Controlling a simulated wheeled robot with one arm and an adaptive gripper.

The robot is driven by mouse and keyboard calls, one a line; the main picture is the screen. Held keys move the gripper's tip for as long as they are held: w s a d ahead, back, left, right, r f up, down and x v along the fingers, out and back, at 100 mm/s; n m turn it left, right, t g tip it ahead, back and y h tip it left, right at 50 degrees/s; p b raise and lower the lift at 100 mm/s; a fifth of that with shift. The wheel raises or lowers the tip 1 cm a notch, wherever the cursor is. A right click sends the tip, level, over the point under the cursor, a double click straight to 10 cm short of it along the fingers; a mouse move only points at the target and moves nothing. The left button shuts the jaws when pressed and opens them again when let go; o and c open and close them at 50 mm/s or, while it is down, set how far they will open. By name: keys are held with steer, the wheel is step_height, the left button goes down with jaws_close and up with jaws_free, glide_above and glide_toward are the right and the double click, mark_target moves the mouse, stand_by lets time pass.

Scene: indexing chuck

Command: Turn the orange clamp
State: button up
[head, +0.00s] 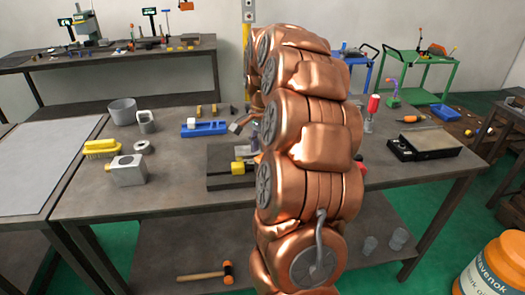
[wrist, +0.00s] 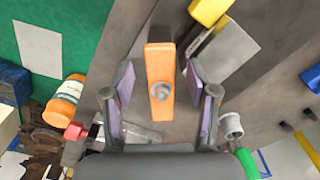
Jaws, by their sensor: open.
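The orange clamp (wrist: 160,65) is a flat, long bar with a grey round bolt head (wrist: 160,91) through it. In the wrist view it lies upright in the picture, between the two fingers of my gripper (wrist: 160,80). The fingers are open, one on each side of the bar, with a visible gap at both sides. Whether the clamp is level with the fingertips or below them I cannot tell. In the head view my copper arm covers the middle of the table and hides the clamp.
A dark block (head: 222,158) with a yellow piece (head: 241,168) sits left of my arm. A black tray (head: 425,147) lies right. The front left table is clear.

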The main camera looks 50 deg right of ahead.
steer(key=shift+f, duration=0.45)
steer(key=shift+c, duration=0.4)
jaws_close()
